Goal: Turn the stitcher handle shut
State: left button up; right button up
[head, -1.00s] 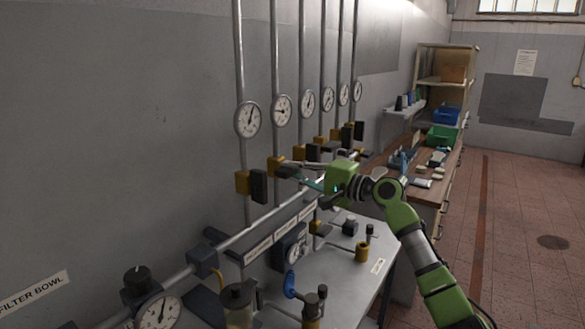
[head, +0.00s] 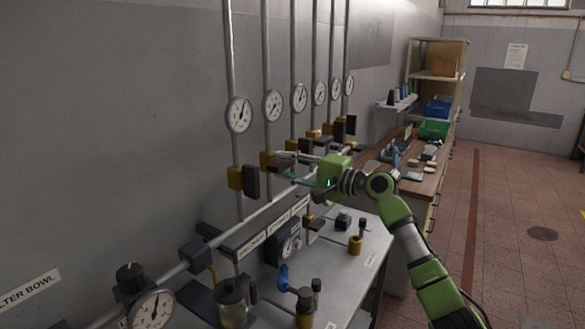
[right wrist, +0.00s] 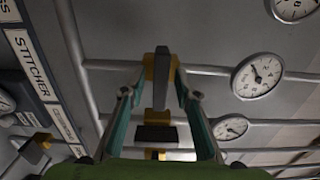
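In the head view, my right gripper (head: 292,168) is at the second valve from the left (head: 267,161), a yellow body on a vertical grey pipe. In the right wrist view, my open gripper (right wrist: 163,75) has its teal fingers on both sides of this valve's dark handle (right wrist: 162,64). A label reading STITCHER (right wrist: 31,64) shows at the left of the wrist view. Which valve that label belongs to is unclear. My left gripper is not in view.
The first valve has a black handle (head: 252,182) along its pipe, close to the left. Another black handle (right wrist: 155,133) is near my fingers in the wrist view. Gauges (head: 239,115) hang above the valves. A grey bench (head: 345,270) with fittings stands below; the floor at right is clear.

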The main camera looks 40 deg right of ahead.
jog(key=v, duration=1.2)
jog(key=shift+w, duration=0.1)
jog(key=shift+a+f, duration=0.1)
